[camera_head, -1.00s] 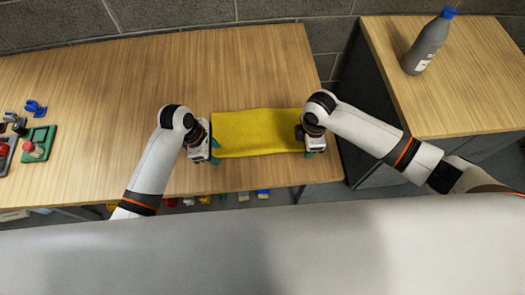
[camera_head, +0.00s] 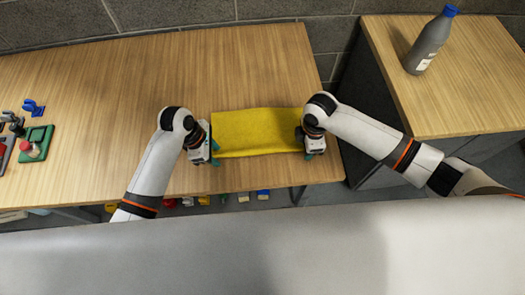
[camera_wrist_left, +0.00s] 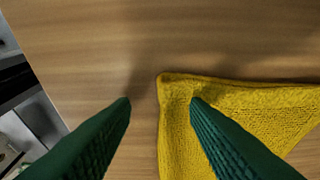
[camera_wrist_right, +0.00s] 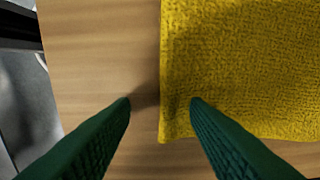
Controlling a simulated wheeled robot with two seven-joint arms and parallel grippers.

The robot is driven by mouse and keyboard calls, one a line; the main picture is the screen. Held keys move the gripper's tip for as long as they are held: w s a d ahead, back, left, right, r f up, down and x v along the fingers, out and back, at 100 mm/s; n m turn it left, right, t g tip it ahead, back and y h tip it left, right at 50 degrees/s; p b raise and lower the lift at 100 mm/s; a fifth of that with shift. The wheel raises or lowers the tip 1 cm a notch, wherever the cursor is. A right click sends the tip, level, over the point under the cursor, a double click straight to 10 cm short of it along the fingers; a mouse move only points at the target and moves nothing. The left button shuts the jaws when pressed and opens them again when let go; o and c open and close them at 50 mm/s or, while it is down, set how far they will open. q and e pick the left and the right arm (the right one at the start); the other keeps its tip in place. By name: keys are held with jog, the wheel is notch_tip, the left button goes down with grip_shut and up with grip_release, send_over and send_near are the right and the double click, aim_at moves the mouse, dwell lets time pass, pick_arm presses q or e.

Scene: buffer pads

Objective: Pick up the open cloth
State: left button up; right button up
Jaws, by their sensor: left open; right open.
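A yellow cloth (camera_head: 255,132) lies spread flat on the wooden table, with my grippers at its two ends. My left gripper (camera_head: 215,154) is at its left end, open. In the left wrist view the left gripper (camera_wrist_left: 160,112) has one green finger over the cloth (camera_wrist_left: 240,115) near a corner and the other over bare wood. My right gripper (camera_head: 308,153) is at the right end, open. In the right wrist view the right gripper (camera_wrist_right: 160,112) has one finger over the cloth (camera_wrist_right: 240,70) near a corner and the other over bare wood.
A grey bottle with a blue cap (camera_head: 432,40) stands on a separate wooden cabinet (camera_head: 480,95) at the right. Green, red and blue items (camera_head: 35,143) sit at the table's far left. The table (camera_head: 120,80) behind and left of the cloth is clear.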

pick_arm(q)
jog(key=shift+s+f, duration=0.1)
grip_shut()
pick_arm(e)
jog(key=shift+s+f, duration=0.1)
jog(key=shift+f, duration=0.05)
grip_shut()
jog(key=shift+r, duration=0.2)
